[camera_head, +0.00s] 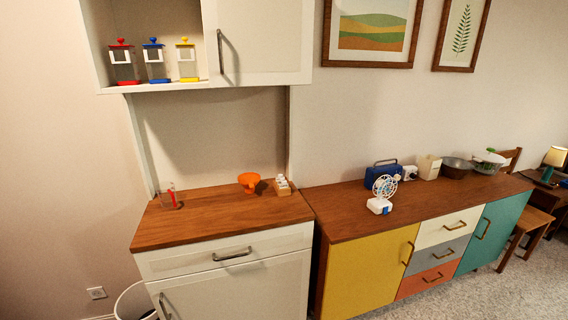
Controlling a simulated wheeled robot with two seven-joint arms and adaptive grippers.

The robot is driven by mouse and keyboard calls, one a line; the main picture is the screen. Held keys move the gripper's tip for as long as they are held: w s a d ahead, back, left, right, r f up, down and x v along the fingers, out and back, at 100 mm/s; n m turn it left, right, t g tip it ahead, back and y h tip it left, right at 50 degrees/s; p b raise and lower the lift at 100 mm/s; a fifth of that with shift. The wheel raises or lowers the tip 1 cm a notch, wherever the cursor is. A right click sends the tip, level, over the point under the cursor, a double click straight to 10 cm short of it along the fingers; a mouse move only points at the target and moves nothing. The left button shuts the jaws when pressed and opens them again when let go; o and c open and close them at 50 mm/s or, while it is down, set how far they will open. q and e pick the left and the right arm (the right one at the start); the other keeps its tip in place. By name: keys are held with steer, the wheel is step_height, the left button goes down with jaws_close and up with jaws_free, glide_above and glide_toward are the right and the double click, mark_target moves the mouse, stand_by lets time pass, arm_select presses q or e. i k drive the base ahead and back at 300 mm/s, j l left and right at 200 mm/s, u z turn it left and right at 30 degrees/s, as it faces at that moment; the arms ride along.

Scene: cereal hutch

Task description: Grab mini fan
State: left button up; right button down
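The mini fan (381,194) is white with a round caged head on a square base that has a blue patch on its front. It stands upright near the front edge of the wooden top of the low sideboard (345,221), above the yellow door. Nothing covers it. Neither of my grippers shows in the head view.
Behind the fan stand a blue box-shaped item with a handle (381,173), a small white item (410,172), a cream container (429,167) and a dark bowl (457,167). The hutch counter (215,217) at left holds an orange funnel-like item (249,182). The sideboard top left of the fan is bare.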

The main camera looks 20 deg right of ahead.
mark_target(377, 204)
steer(key=z, duration=1.35)
